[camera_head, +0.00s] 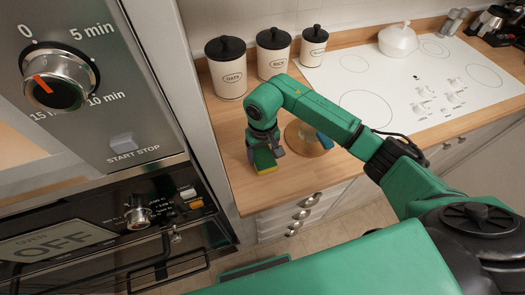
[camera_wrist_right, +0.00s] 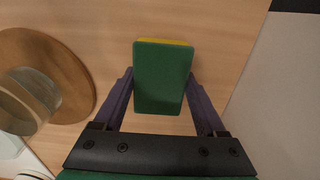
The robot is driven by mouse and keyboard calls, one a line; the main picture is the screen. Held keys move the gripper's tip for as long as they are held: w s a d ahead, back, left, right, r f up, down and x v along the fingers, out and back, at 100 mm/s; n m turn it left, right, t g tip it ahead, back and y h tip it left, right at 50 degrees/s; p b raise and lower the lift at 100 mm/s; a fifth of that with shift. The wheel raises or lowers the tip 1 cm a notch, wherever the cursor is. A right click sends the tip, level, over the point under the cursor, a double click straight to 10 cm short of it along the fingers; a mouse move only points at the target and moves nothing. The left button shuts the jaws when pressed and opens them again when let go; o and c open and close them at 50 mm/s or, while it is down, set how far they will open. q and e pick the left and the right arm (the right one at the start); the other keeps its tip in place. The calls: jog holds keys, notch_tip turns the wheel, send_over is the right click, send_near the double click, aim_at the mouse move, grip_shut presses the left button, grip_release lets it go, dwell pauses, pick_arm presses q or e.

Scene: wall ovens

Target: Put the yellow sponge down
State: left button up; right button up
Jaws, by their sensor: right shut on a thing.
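The yellow sponge (camera_head: 264,161) has a green scouring side. It is in my right gripper (camera_head: 266,150), over the left end of the wooden counter near its front edge. In the right wrist view the sponge (camera_wrist_right: 163,78) shows its green face, with a thin yellow strip at its far edge. The two fingers of my right gripper (camera_wrist_right: 162,88) are shut on its sides. I cannot tell whether its underside touches the counter. My left gripper is not in view.
A round wooden board (camera_wrist_right: 75,75) with a glass item (camera_wrist_right: 28,95) lies beside the sponge. Three lidded canisters (camera_head: 229,72) stand behind. A white cooktop (camera_head: 410,80) holds a white pot (camera_head: 398,40). The oven panel (camera_head: 90,80) rises at left.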

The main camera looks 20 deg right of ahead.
aim_at(262, 155)
jog(key=shift+f, duration=0.15)
jog(key=o, duration=1)
jog(key=shift+w+b, duration=0.1)
jog(key=shift+b, duration=0.2)
jog(key=o, duration=0.4)
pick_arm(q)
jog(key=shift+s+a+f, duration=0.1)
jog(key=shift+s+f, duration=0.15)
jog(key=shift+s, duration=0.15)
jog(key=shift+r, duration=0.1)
pick_arm(e)
jog(key=shift+r, duration=0.25)
pick_arm(q)
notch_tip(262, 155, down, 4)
jog(key=b, duration=0.4)
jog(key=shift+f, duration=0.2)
pick_arm(e)
notch_tip(262, 155, up, 12)
